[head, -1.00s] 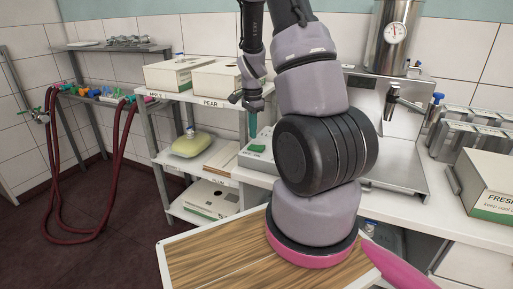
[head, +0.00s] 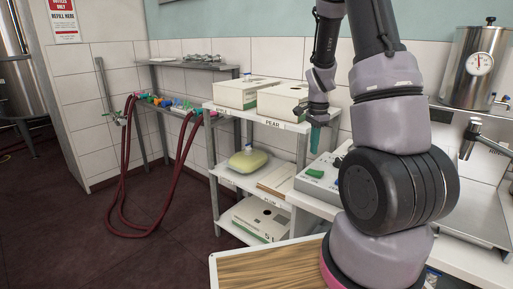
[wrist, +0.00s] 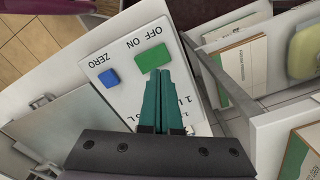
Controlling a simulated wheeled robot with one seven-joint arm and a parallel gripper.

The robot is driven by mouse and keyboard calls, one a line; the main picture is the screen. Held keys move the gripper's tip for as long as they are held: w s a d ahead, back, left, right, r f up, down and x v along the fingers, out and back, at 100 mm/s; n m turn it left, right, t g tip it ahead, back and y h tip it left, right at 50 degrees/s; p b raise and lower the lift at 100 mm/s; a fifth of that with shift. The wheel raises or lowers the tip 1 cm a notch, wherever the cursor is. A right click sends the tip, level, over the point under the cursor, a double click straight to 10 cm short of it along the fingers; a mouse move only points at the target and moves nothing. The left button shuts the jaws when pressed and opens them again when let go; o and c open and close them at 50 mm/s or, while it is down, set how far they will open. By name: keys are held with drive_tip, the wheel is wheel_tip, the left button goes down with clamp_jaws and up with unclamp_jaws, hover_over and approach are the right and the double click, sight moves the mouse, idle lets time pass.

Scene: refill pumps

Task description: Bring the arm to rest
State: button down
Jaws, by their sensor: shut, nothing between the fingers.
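My arm (head: 395,190) stands large at the right of the head view and bends over at the top. My gripper (head: 315,138) points down in front of the shelf rack, with teal fingers. In the wrist view my gripper (wrist: 164,85) has its two teal fingers together with nothing between them. Below the fingertips is a scale panel (wrist: 125,92) with a green ON/OFF button (wrist: 152,57) and a blue ZERO button (wrist: 109,78). I cannot tell from these views whether the fingertips touch the panel.
A shelf rack (head: 213,150) holds white boxes (head: 248,92) and a yellow-green bag (head: 248,159). Dark red hoses (head: 123,180) hang from a wall rail at left. A steel pot (head: 478,62) stands at right. Floor (head: 60,220) at left is clear.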

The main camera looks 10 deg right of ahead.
drive_tip(key=s+a+r+n+t+y, duration=0.1)
drive_tip(key=s+a+r+n+t, duration=0.2)
drive_tip(key=r, duration=0.6)
drive_tip(key=s+a+r+n+t, duration=0.1)
drive_tip(key=s+a+r+n, duration=0.3)
drive_tip(key=r, duration=0.6)
drive_tip(key=s+a+r+n+t, duration=0.1)
drive_tip(key=s+a+r+n, duration=0.1)
drive_tip(key=s, duration=0.4)
drive_tip(key=s+a+r+n+t+y, duration=0.1)
drive_tip(key=s+a+r+n+t, duration=0.1)
drive_tip(key=s+r, duration=0.4)
drive_tip(key=shift+s+a+r+n, duration=0.35)
drive_tip(key=shift+a+r+n, duration=0.25)
drive_tip(key=shift+a, duration=0.6)
drive_tip(key=shift+d+f, duration=0.1)
